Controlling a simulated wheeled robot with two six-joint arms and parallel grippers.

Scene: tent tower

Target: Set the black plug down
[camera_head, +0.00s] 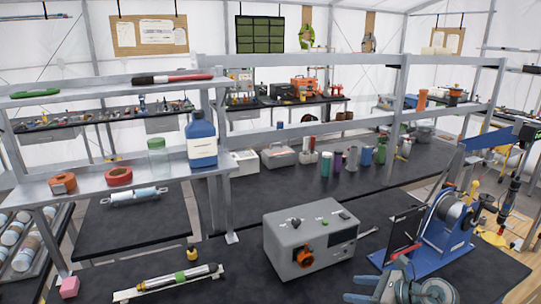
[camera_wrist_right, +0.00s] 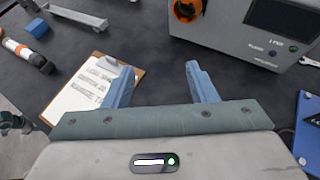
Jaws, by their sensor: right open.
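I cannot make out a separate black plug with certainty in either view. A grey instrument box (camera_head: 312,240) stands on the dark bench and has an orange round socket (camera_head: 304,257) with a dark centre on its front. The socket also shows at the top of the right wrist view (camera_wrist_right: 187,8). My right gripper (camera_head: 352,289) is at the bottom of the head view, in front of the box. In the right wrist view its blue fingers (camera_wrist_right: 159,68) are apart, with nothing between them. My left gripper is not in view.
A long tool on a tray (camera_head: 170,282), a small yellow-and-black item (camera_head: 191,254) and a pink block (camera_head: 68,287) lie left of the box. A blue-based machine (camera_head: 440,235) stands right. Dark bench between box and tray is clear.

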